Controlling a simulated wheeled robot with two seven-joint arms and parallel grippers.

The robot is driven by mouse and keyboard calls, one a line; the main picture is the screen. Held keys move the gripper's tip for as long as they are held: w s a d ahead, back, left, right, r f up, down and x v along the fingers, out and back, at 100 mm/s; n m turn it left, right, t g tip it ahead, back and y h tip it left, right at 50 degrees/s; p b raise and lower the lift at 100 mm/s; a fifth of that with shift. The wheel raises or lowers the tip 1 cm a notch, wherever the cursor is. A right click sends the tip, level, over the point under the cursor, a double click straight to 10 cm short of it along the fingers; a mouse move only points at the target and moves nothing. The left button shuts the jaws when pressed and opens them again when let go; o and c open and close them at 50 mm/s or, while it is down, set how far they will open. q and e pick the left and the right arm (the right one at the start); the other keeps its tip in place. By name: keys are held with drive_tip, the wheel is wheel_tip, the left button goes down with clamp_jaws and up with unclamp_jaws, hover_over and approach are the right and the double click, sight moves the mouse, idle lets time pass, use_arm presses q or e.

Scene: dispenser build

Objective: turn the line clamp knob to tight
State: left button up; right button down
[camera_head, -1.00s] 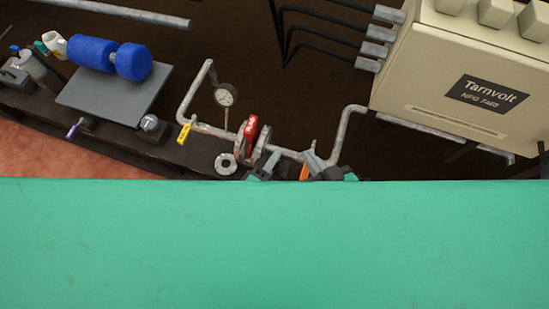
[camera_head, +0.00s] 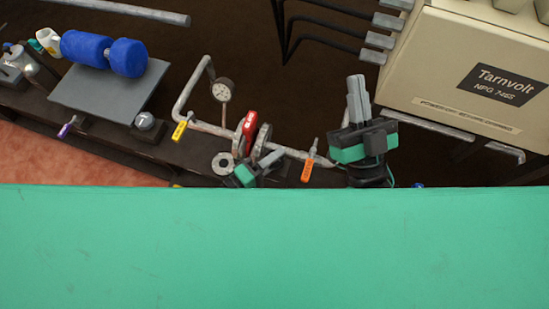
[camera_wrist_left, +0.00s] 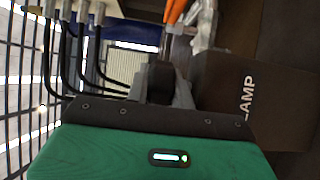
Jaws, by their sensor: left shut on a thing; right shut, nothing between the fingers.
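In the head view the knob is hidden at the gripper. My right gripper (camera_head: 357,90) is shut and empty, fingers up, right of the orange tag (camera_head: 307,170).
A gauge (camera_head: 222,90) and a yellow-tagged valve (camera_head: 180,130) sit on the pipe at left. A loose-looking ring (camera_head: 223,162) is beside my left gripper. The beige Tarnvolt box (camera_head: 440,70) stands close right of my right gripper.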

use_arm(q)
drive_tip(key=shift+s+f, duration=0.1)
idle(0.4)
drive_tip(key=o, duration=0.7)
drive_tip(key=v, duration=1.3)
drive_tip(key=shift+s+a, duration=0.15)
drive_tip(key=shift+a, duration=0.2)
